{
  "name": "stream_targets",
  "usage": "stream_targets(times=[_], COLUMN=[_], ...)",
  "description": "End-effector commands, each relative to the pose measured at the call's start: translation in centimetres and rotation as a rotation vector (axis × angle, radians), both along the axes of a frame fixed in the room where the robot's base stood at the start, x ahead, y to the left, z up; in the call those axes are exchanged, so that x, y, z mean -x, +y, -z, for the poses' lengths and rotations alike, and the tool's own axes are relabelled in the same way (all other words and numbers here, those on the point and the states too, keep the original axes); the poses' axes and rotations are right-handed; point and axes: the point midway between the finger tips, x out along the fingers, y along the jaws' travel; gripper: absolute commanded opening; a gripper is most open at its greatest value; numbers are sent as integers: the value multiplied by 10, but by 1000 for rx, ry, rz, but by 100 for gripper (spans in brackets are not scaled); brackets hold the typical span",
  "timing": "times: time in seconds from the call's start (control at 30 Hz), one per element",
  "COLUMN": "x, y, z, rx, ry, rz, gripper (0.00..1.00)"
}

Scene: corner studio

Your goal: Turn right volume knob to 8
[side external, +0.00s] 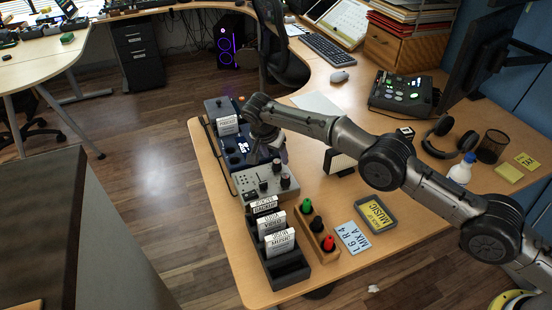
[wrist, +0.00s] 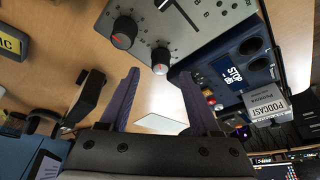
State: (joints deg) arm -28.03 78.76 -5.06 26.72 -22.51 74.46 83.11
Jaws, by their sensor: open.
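The grey control box (side external: 265,182) sits on the desk's left part, with knobs and sliders on top. In the wrist view its panel (wrist: 185,22) shows a larger dark knob (wrist: 124,32) and a smaller knob (wrist: 160,60), both with red marks and printed dial scales. I cannot tell from labels which is the right volume knob. My gripper (wrist: 155,76) is open and empty, its purple fingers apart. In the picture the smaller knob lies just beyond the gap between the fingertips. In the side view my gripper (side external: 268,146) is over the box's far end, its fingertips partly hidden.
A dark blue device (side external: 226,140) with a "PODCAST" card stands just behind the box. In front are a black card rack (side external: 286,268) and a wooden holder (side external: 318,238) with coloured knobs. A grey tray (side external: 376,214) lies to the right.

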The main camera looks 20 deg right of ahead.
Motion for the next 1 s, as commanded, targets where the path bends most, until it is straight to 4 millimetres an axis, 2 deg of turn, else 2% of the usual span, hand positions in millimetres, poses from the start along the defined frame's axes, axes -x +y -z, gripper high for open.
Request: stream_targets(times=[0.03, 0.2, 0.5, 0.7, 1.0], x=[2, 13, 25, 29, 28], y=[4, 15, 28, 30, 30], z=[-13, -48, -91, -99, -100], rx=[-2, -2, -1, 0, 1], ry=[-4, -3, -3, 0, 1], rz=[-2, -2, -2, -1, -5], gripper=[64, 64, 64, 64, 63])
